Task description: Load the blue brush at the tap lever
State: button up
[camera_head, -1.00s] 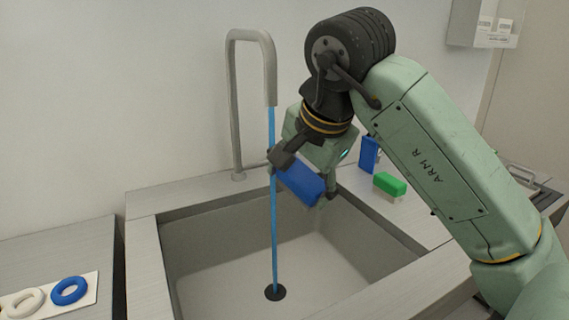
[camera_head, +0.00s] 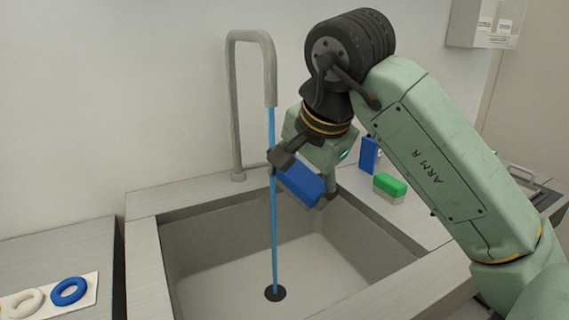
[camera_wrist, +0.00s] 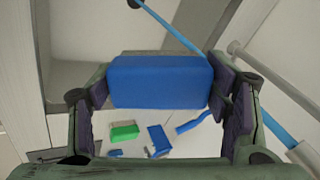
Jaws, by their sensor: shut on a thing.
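My gripper (camera_head: 302,180) is shut on a blue block-shaped brush (camera_head: 299,184), holding it tilted above the sink's back part. In the wrist view the brush (camera_wrist: 160,82) spans between both fingers. The grey tap (camera_head: 234,110) stands at the sink's back edge and arches over the basin. A thin blue water stream (camera_head: 274,235) falls from its spout to the drain (camera_head: 275,293). The stream passes right beside the brush's left end; I cannot tell whether they touch. I cannot make out a tap lever.
The sink basin (camera_head: 225,262) is otherwise empty. On the right counter are a green brush (camera_head: 389,188) and an upright blue object (camera_head: 369,155); the wrist view also shows a blue stick (camera_wrist: 193,122) there. A white board (camera_head: 84,300) with coloured rings lies at the lower left.

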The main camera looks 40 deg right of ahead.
aim_at(307, 189)
jog(key=shift+s+a+r+p, duration=0.3)
jog(key=shift+s+r, duration=0.35)
jog(key=shift+s, duration=0.05)
jog(key=shift+s+a+r+p, duration=0.25)
jog(key=shift+s+r+p, duration=0.1)
jog(key=shift+s+r, duration=0.35)
jog(key=shift+s+a+r+p, duration=0.3)
jog(key=shift+s+r, duration=0.3)
jog(key=shift+s, duration=0.15)
jog(key=shift+s+r, duration=0.1)
jog(key=shift+s, duration=0.1)
jog(key=shift+a, duration=0.1)
